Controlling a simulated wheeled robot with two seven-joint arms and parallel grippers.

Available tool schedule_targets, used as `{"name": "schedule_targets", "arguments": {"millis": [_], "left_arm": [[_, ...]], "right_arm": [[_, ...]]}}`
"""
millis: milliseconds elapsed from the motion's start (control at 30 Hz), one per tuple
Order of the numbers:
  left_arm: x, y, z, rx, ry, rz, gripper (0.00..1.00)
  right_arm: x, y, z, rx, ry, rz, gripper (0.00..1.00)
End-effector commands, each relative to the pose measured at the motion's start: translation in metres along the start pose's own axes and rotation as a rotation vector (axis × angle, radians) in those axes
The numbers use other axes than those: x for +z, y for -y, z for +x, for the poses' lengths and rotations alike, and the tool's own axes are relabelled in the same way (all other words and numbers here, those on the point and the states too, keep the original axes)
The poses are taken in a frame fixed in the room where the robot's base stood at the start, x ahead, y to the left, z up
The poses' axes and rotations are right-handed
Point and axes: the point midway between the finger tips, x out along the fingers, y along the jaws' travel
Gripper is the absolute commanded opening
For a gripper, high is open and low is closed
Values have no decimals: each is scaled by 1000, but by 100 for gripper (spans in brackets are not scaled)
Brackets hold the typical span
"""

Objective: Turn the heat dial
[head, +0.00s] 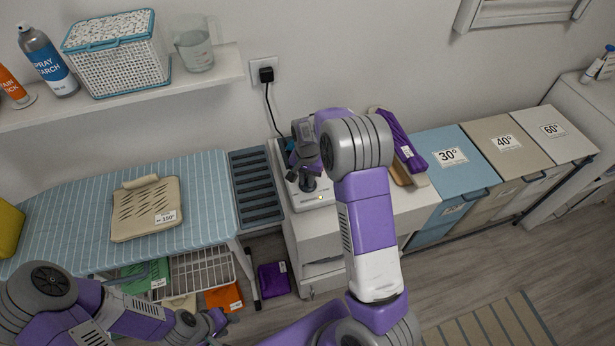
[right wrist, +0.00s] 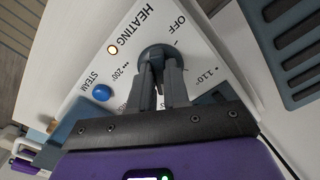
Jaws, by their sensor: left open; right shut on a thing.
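The heat dial (right wrist: 155,52) is a dark grey round knob on a white panel (right wrist: 195,32) marked HEATING, OFF, 110° and 200°. My right gripper (right wrist: 160,78) is shut on the dial, its fingers on either side of it. Which mark the dial points to is hard to tell, as the fingers cover part of it. A small orange light (right wrist: 112,49) glows beside the lettering. In the head view my right gripper (head: 308,178) reaches down to the white unit (head: 313,200) on the cabinet. My left gripper (head: 216,322) is open and empty at lower left.
A blue STEAM button (right wrist: 102,92) sits near the dial. An ironing board (head: 75,205) with a beige pad (head: 148,205) is at left. A dark slatted rack (head: 256,190) stands beside the unit. Purple folded cloth (head: 398,140) and laundry bins (head: 450,165) are at right.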

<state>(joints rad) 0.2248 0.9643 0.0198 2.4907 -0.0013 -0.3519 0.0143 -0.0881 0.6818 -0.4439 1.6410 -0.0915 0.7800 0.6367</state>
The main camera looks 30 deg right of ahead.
Motion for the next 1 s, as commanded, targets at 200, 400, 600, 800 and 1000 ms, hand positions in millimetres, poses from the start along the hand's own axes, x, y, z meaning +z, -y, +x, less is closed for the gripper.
{"name": "schedule_targets", "arguments": {"millis": [200,400,600,800,1000], "left_arm": [[0,0,-1,0,0,0,43],[0,0,-1,0,0,0,43],[0,0,-1,0,0,0,43],[0,0,-1,0,0,0,43],[0,0,-2,0,0,0,43]], "right_arm": [[0,0,0,0,-1,20,0],[0,0,0,0,-1,21,0],[0,0,0,0,-1,20,28],[0,0,0,0,0,19,42],[0,0,-3,-1,-1,19,42]]}}
